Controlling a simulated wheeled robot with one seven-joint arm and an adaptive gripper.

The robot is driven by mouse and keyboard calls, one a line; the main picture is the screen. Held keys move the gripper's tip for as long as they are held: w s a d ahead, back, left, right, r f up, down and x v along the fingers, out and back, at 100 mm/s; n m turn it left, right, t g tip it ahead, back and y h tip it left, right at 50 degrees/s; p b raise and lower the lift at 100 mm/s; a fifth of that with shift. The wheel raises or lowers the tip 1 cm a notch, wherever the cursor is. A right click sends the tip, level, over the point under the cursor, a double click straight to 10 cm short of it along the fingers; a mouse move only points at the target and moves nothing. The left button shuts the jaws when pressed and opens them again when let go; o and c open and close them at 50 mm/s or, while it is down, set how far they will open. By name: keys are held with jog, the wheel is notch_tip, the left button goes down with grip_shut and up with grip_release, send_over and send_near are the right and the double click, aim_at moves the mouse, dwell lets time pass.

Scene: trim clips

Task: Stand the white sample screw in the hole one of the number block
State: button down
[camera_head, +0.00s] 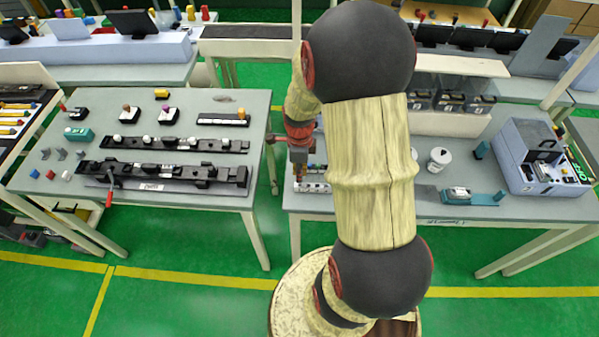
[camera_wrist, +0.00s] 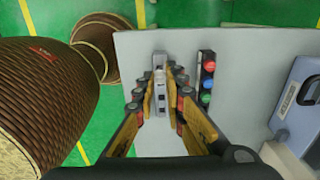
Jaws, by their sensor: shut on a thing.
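My gripper (camera_head: 299,170) points down over the right-hand table, above a pale block with dark marks, the number block (camera_head: 314,187). In the wrist view the fingers of my gripper (camera_wrist: 160,80) close in on a small pale piece, the white sample screw (camera_wrist: 159,74), which is hard to tell from the pale block behind it. The number block shows in the wrist view (camera_wrist: 161,102) as a narrow strip with dark squares between the fingers. Hole one and the screw's lower end are not clear. I cannot tell whether the screw touches the block.
A black block with red, green and blue buttons (camera_wrist: 208,68) stands beside the number block. A white jar (camera_head: 439,160), a teal holder (camera_head: 470,196) and a grey-blue machine (camera_head: 535,160) stand farther right on my table. The left table (camera_head: 220,105) holds black fixtures and small parts.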

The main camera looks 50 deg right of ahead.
jog(key=shift+f+b, duration=1.1)
jog(key=shift+f, duration=0.75)
dwell(0.3)
jog(key=c, duration=1.8)
grip_release()
jog(key=shift+o, duration=0.2)
notch_tip(320, 180, up, 12)
